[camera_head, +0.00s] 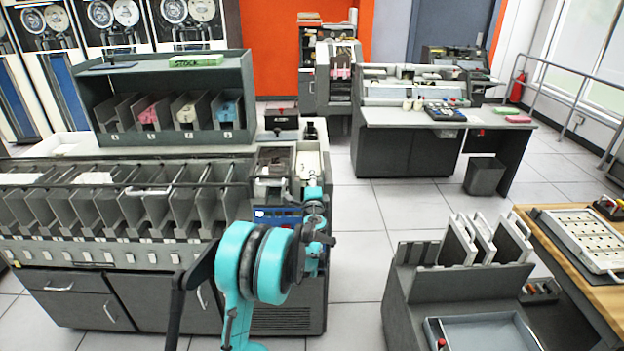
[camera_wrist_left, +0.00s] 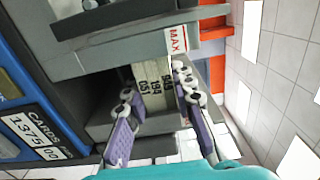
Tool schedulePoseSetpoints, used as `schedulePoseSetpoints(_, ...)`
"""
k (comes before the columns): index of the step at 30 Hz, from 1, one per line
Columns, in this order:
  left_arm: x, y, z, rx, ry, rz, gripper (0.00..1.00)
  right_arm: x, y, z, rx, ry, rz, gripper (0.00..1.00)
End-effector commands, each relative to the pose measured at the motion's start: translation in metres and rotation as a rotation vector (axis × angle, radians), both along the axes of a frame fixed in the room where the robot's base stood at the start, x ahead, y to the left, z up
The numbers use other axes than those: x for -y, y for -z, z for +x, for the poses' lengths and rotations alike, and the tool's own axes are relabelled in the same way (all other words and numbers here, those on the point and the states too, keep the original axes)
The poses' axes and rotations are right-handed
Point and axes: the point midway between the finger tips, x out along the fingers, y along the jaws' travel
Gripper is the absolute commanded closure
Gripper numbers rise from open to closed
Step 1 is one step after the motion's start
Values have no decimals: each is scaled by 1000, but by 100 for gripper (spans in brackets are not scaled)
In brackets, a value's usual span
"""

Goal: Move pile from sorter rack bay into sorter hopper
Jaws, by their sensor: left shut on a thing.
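My left gripper (camera_head: 314,205) is at the right end of the sorter (camera_head: 150,249), over its hopper end (camera_head: 308,162). In the left wrist view the gripper (camera_wrist_left: 154,84) is shut on a cream pile of cards (camera_wrist_left: 153,92) with printed numbers on its edge. The pile is between grey hopper walls (camera_wrist_left: 110,50), beside a red "MAX" label (camera_wrist_left: 179,42). Whether it touches the hopper floor cannot be told. The sorter rack (camera_head: 165,62) holds pink (camera_head: 148,114), cream (camera_head: 187,112) and blue (camera_head: 226,109) piles. Its leftmost bay (camera_head: 114,117) looks empty. My right gripper is out of view.
A row of grey sorter pockets (camera_head: 130,208) lies left of my arm. A card counter (camera_wrist_left: 35,130) is beside the hopper. A grey cart (camera_head: 400,300) with upright trays and a wooden table (camera_head: 590,290) stand at the right. The floor between is clear.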

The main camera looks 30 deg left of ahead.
Motion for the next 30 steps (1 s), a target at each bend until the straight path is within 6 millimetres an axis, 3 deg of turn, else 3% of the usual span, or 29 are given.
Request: schedulePoseSetpoints(30, -2, 22, 1, 0, -1, 0, 100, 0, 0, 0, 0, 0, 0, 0)
